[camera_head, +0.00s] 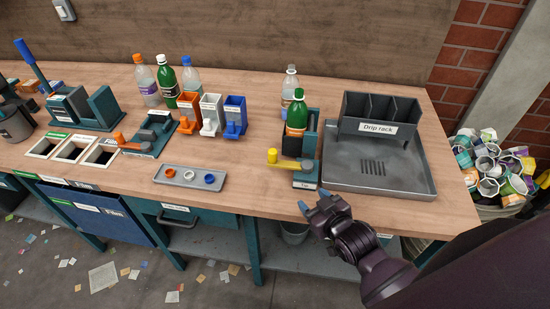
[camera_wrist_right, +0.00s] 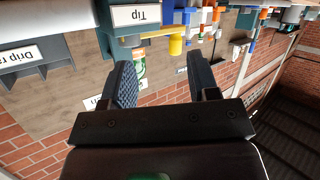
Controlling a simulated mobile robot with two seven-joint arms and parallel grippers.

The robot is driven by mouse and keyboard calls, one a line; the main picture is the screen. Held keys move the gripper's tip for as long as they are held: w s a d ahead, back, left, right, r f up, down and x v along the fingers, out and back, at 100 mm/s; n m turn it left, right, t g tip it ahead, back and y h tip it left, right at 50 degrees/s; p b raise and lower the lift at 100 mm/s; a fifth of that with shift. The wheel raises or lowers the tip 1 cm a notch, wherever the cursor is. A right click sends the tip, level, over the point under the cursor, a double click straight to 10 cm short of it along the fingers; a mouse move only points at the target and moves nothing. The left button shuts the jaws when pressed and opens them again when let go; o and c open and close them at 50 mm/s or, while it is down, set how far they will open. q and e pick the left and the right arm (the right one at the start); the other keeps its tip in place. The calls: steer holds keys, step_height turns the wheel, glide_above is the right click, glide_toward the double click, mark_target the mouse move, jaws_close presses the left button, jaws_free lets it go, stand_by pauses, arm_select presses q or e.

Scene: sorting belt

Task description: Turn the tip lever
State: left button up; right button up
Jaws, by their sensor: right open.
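The tip lever (camera_head: 290,160) is yellow, with a round knob at its left end. It lies sideways across the front of a dark teal stand, above the "Tip" label (camera_head: 305,185). A green bottle (camera_head: 297,117) with a green cap stands upright in this stand. My right gripper (camera_head: 315,203) is open and empty at the table's front edge, in front of the stand and apart from the lever. In the right wrist view the scene is upside down; the yellow lever (camera_wrist_right: 176,43) shows beyond the open fingers (camera_wrist_right: 163,88). My left gripper is not in view.
A grey drip rack tray (camera_head: 420,180) sits right of the stand. Left are a small tray (camera_head: 190,186) with coloured rings, and orange, white and blue dispensers (camera_head: 211,118). More bottles stand behind. The tabletop just left of the lever is clear.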

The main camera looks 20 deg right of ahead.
steer(key=w+a+r+n+t+y+b, duration=0.25)
steer(key=w+a+r+n, duration=0.25)
steer(key=w+r, duration=0.35)
steer(key=w+a+r+n+t+y+b, duration=0.1)
steer(key=w+a+r+n+y, duration=0.35)
steer(key=w+r, duration=0.4)
steer(key=a+r+n+g+y+b, duration=0.4)
steer(key=a+r+n+g+y, duration=0.75)
steer(key=n, duration=1.35)
steer(key=n+g+h+b, duration=0.2)
steer(key=n+g+h, duration=0.4)
steer(key=n+h, duration=1.3)
glide_above(272, 151)
steer(key=f, duration=1.5)
steer(key=shift+w+a+f, duration=0.2)
steer(key=shift+a+f, duration=0.1)
steer(key=shift+a, duration=0.05)
steer(key=shift+s+d+f+n+h, duration=0.1)
steer(key=shift+s+d+n+h, duration=0.15)
steer(key=shift+d, duration=0.2)
steer(key=shift+f, duration=0.25)
step_height(272, 151, down, 6)
steer(key=shift+f, duration=0.25)
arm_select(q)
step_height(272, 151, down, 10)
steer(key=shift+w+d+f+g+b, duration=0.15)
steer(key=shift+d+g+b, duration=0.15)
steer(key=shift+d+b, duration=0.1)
arm_select(e)
steer(key=shift+f, duration=1.85)
